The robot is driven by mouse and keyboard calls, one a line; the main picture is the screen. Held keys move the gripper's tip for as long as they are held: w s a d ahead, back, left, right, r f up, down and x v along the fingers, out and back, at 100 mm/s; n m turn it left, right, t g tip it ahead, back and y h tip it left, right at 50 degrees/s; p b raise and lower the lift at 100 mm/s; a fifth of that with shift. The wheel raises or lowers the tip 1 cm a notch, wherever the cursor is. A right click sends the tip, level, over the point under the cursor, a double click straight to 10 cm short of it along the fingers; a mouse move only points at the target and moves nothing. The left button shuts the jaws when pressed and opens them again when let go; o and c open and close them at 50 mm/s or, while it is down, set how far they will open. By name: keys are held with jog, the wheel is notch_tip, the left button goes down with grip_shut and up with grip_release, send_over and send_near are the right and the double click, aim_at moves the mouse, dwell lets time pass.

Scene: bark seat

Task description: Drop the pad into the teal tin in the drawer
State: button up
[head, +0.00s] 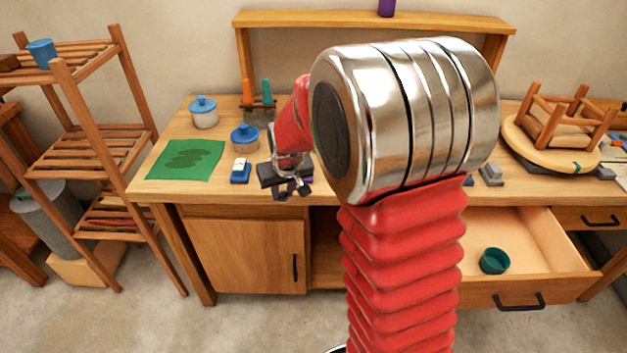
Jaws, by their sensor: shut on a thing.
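The teal tin (494,262) stands upright and open inside the pulled-out drawer (570,262) at the lower right. My gripper (294,190) is over the front edge of the workbench, left of the centre of the picture, far to the left of the tin and above its level. Its jaws are shut on a small purple thing (304,183), which I take for the pad. Only a bit of it shows between the dark fingers, so its shape and tilt cannot be told.
My arm hides the middle of the workbench (160,186) and the drawer's left part. A blue-and-white block (240,171), lidded pots (204,113) and a green mat (186,160) lie left. An upturned stool (566,118) stands right. A cupboard door (245,255) is below the gripper.

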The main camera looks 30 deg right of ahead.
jog(key=s+a+f+n, duration=0.1)
jog(key=a, duration=0.7)
jog(key=shift+s+a, duration=0.25)
jog(key=shift+a, duration=0.15)
jog(key=shift+d, duration=0.15)
